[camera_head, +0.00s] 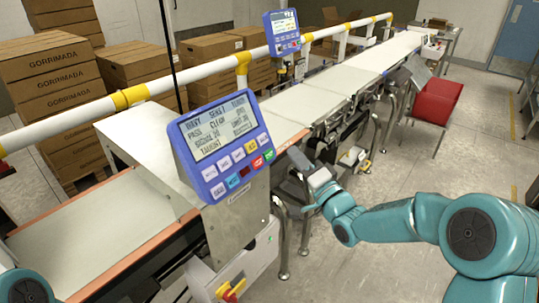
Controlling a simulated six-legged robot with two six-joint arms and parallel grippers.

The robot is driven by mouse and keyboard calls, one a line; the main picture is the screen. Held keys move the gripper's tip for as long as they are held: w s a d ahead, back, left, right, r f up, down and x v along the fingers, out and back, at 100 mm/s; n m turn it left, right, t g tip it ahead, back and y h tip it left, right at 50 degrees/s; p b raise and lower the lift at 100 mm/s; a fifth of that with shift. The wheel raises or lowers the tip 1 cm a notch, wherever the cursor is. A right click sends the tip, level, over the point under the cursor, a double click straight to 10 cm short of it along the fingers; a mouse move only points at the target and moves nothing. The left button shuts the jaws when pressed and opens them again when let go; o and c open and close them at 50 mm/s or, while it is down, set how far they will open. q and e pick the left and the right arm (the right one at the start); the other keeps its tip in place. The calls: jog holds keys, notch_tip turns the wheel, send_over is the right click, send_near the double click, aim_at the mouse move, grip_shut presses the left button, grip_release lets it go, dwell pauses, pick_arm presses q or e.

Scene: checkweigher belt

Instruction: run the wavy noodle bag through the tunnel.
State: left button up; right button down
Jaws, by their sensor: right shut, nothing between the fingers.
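No noodle bag shows in the head view. The tunnel (243,208) is a metal housing over the belt, with a blue control panel (222,146) on its near side. The infeed belt (85,235) enters it from the left, and its bare stretch is empty. The inside of the tunnel is hidden. My right gripper (304,168) is shut and empty, to the right of the tunnel and beside the line's near edge. My left gripper is out of view; only a teal part of my left arm shows at the bottom left corner.
Pale outfeed belts (349,80) run on to the back right, with a second blue panel (283,32) beyond them. A red bin (437,101) stands right of the line. A white and yellow rail (195,74) runs behind it, before stacked cartons (58,75). Floor at right is clear.

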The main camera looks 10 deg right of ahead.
jog(key=s+d+r, duration=0.2)
jog(key=s+d, duration=0.1)
jog(key=s, duration=0.1)
jog(key=shift+s+d+r+b, duration=0.2)
jog(key=shift+r+b, duration=0.1)
jog(key=shift+r, duration=0.1)
jog(key=shift+w, duration=0.1)
dwell(0.6)
jog(key=s+a+f+m+g+h, duration=0.1)
jog(key=s+a+f+g, duration=0.15)
jog(key=f, duration=0.65)
jog(key=s+a+f+g, duration=0.1)
jog(key=a+f+g, duration=0.15)
jog(key=f, duration=0.75)
jog(key=s+a+f+m+g+h, duration=0.1)
jog(key=a+f+g, duration=0.15)
jog(key=f, duration=0.65)
jog(key=s+a+f+n+g, duration=0.1)
jog(key=s+f+n+g, duration=0.2)
jog(key=s, duration=0.5)
jog(key=s+a+f+n+g, duration=0.1)
jog(key=s+f+n+g, duration=0.2)
jog(key=s+f+g, duration=0.2)
jog(key=s+a+f+n+g+h, duration=0.1)
jog(key=s+a+f+n+g, duration=0.1)
jog(key=s+f, duration=0.6)
jog(key=s+n+g, duration=0.1)
jog(key=s+g, duration=0.1)
jog(key=s, duration=0.2)
jog(key=shift+s, duration=0.4)
